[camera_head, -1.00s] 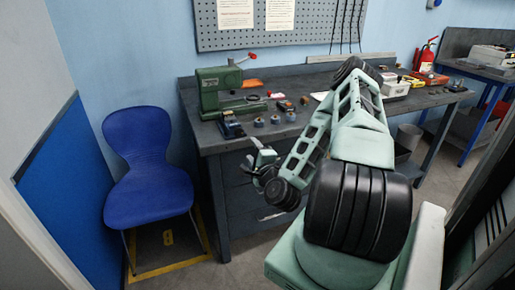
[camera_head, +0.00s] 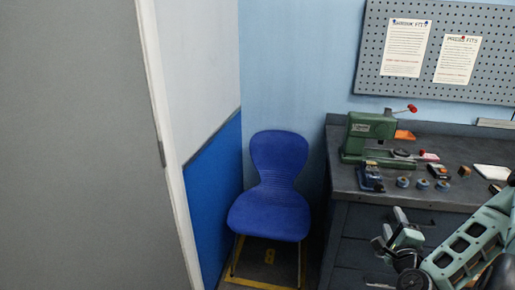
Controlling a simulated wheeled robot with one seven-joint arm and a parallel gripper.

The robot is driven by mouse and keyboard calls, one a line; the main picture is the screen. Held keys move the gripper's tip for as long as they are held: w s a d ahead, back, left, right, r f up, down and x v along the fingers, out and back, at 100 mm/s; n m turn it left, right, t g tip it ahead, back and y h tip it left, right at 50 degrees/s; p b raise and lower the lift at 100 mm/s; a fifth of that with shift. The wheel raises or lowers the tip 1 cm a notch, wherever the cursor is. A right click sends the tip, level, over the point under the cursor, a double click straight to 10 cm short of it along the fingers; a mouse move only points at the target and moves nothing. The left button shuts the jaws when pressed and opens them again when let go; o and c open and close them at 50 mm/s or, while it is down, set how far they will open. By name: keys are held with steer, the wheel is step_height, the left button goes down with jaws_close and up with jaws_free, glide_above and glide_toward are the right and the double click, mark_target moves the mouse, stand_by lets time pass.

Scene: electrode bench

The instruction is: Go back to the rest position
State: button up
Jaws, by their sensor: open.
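My gripper (camera_head: 391,232) shows at the lower right, in front of the dark workbench's drawers and below its top. Its jaws are open, and nothing shows between them. My pale green arm runs from it to the right edge, where the rest is cut off. The gripper is apart from the small items on the bench top.
The dark workbench (camera_head: 345,185) carries a green press (camera_head: 368,130), a blue-and-black device (camera_head: 370,177) and several small round parts. A blue chair (camera_head: 275,190) stands left of the bench on a yellow-marked floor patch. A grey panel (camera_head: 75,150) fills the left side.

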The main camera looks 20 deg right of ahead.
steer(key=w+a+n+g+y, duration=0.2)
steer(key=w+a+n+y, duration=0.35)
steer(key=a+n, duration=0.35)
steer(key=w+a+n+g+y, duration=0.2)
steer(key=w+a+n+y, duration=0.2)
steer(key=a+n+y, duration=0.5)
steer(key=s+a+r+n+g+h, duration=0.1)
steer(key=s+a+r+n+g, duration=0.1)
steer(key=a+n+g, duration=0.3)
steer(key=s+a+r+n+g+h, duration=0.1)
steer(key=s+a+r+n, duration=0.15)
steer(key=a, duration=0.55)
steer(key=s+a+r+n+g+h, duration=0.1)
steer(key=s+a+r+n, duration=0.2)
steer(key=s, duration=0.3)
steer(key=s+a+r+n+g, duration=0.2)
steer(key=s+a+r+n, duration=0.1)
steer(key=s, duration=0.4)
steer(key=s+a+r+n+g+h, duration=0.1)
steer(key=s+a+r+n+g, duration=0.1)
steer(key=s+r, duration=0.3)
steer(key=shift+s+a+n+h, duration=0.35)
steer(key=shift+s+a+n, duration=0.1)
steer(key=shift+s, duration=0.75)
